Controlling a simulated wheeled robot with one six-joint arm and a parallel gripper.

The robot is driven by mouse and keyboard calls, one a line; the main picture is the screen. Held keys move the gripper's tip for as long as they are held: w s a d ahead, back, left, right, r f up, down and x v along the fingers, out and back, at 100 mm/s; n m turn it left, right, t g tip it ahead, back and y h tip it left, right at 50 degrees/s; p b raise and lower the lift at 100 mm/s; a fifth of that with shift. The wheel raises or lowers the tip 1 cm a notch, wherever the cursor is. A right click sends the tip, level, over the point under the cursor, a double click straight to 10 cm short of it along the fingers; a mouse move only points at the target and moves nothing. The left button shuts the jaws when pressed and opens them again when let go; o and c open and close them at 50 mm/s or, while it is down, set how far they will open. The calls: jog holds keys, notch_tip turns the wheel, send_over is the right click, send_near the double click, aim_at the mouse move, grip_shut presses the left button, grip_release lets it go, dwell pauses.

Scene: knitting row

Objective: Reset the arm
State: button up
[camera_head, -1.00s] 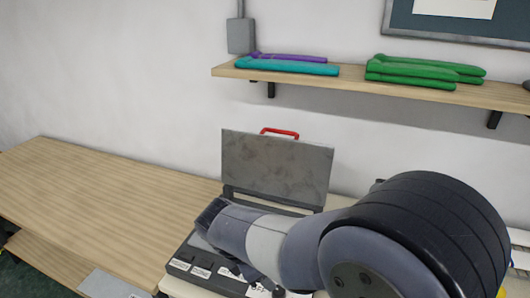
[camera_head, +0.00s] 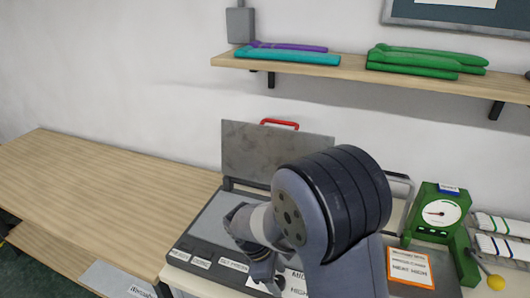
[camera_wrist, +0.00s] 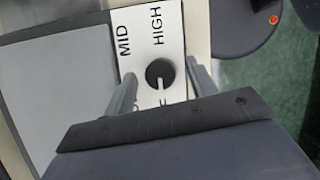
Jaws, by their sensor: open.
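My arm reaches over a dark heat press with its grey lid (camera_head: 262,150) raised and a red handle (camera_head: 280,123) on top. My gripper (camera_wrist: 160,72) is open, one finger on each side of a black round knob (camera_wrist: 159,73) on a white panel (camera_wrist: 150,32) marked MID and HIGH. The fingers look apart from the knob, though I cannot tell the height between them. The knob's white mark points down in the wrist view.
A green gauge (camera_head: 437,213) and a tray of rolled white items (camera_head: 500,240) stand to the right. An orange-bordered sign (camera_head: 409,266) is close beside my arm. The wooden table (camera_head: 90,200) at left is bare. A shelf (camera_head: 340,70) with folded fabrics hangs above.

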jog(key=m+g, duration=0.1)
jog(key=m, duration=0.1)
jog(key=m+g, duration=0.1)
jog(key=m, duration=0.2)
jog(key=shift+w+y, duration=0.15)
jog(key=shift+y, duration=0.25)
jog(key=m+y, duration=0.1)
jog(key=m, duration=0.2)
jog(key=shift+w+d+m+g, duration=0.1)
jog(key=shift+d+m+g, duration=0.05)
jog(key=shift+m+g, duration=0.25)
jog(key=m+y, duration=0.1)
jog(key=m, duration=0.3)
jog(key=shift+d+m+g+y, duration=0.15)
jog(key=shift+m+g+y, duration=0.15)
jog(key=shift+y, duration=0.1)
jog(key=m+y+b, duration=0.1)
jog(key=m, duration=0.2)
jog(key=shift+m, duration=0.3)
